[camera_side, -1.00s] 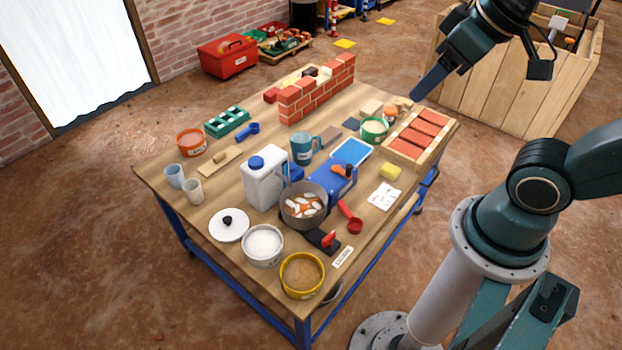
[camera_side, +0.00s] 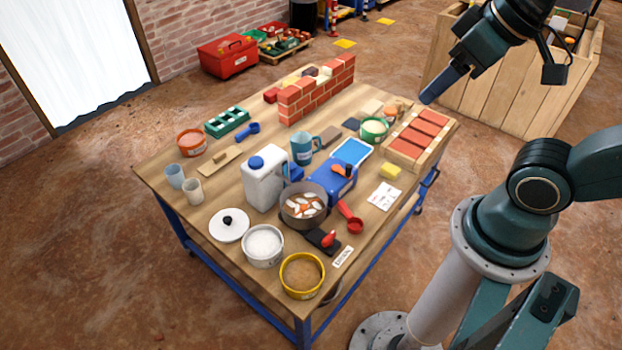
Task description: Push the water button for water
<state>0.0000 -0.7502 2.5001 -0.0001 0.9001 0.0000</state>
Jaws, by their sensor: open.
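I cannot make out a button marked for water. A white jug with a blue cap (camera_side: 263,182) stands upright near the middle of the table. A small black base with a red lever-like part (camera_side: 328,240) lies near the front right edge. A blue box (camera_side: 330,190) with a black and orange item on it sits behind the grey pot (camera_side: 303,217) of pale and orange pieces. My gripper (camera_side: 431,95) is in the air at the upper right, by the tray of red bricks (camera_side: 388,148), away from these things. It is open, with nothing seen in it.
A brick wall (camera_side: 315,98) stands at the table's back. A blue mug (camera_side: 302,152), two cups (camera_side: 183,183), a white bowl (camera_side: 262,246), a yellow-rimmed bowl (camera_side: 302,290) and a red ladle (camera_side: 352,222) crowd the table (camera_side: 222,275). A wooden crate (camera_side: 500,85) stands behind.

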